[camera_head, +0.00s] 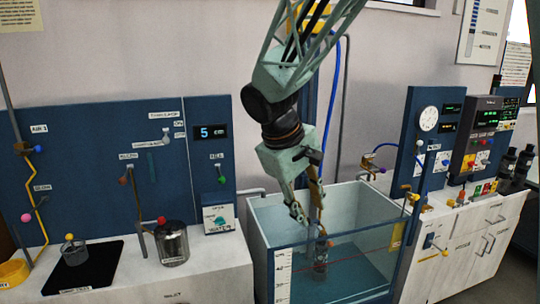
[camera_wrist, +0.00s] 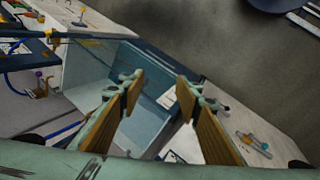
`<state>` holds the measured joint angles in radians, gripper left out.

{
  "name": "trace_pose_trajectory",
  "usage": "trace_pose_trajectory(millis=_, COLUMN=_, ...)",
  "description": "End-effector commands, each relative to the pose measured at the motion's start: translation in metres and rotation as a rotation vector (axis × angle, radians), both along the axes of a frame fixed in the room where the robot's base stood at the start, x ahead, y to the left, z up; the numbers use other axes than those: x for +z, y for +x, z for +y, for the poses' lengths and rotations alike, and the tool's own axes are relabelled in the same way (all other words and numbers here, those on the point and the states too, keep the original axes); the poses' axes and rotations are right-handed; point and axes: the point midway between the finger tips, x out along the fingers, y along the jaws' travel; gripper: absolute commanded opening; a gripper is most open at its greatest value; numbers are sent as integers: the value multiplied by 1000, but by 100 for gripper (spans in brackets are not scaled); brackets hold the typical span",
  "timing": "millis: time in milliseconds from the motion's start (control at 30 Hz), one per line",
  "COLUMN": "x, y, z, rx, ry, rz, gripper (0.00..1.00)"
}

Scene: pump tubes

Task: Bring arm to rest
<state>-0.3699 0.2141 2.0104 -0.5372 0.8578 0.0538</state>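My gripper (camera_head: 310,213) hangs down above the glass tank (camera_head: 281,268) in the head view, with its two fingers apart. In the wrist view my gripper (camera_wrist: 160,88) also shows open, and nothing is between its wooden-faced fingers. The arm is bent and reaches down from the top of the picture. Below the fingertips, a small dark cylinder (camera_head: 320,265) stands in the tank's bluish water. The tank (camera_wrist: 140,105) lies below the fingers in the wrist view. I cannot tell how far the fingertips are from the tank's rim.
On the left counter stand a metal pot (camera_head: 173,244) and a black mat (camera_head: 85,270) before a blue panel (camera_head: 95,150) with tubes. The right counter (camera_head: 480,245) carries a gauge panel (camera_head: 425,160) and dark bottles (camera_head: 508,162).

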Motion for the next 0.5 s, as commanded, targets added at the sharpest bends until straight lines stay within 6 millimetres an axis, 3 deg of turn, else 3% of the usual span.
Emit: trace_pose_trajectory(millis=500, x=45, y=-66, z=-48, rx=-138, ry=125, rz=-66, gripper=31)
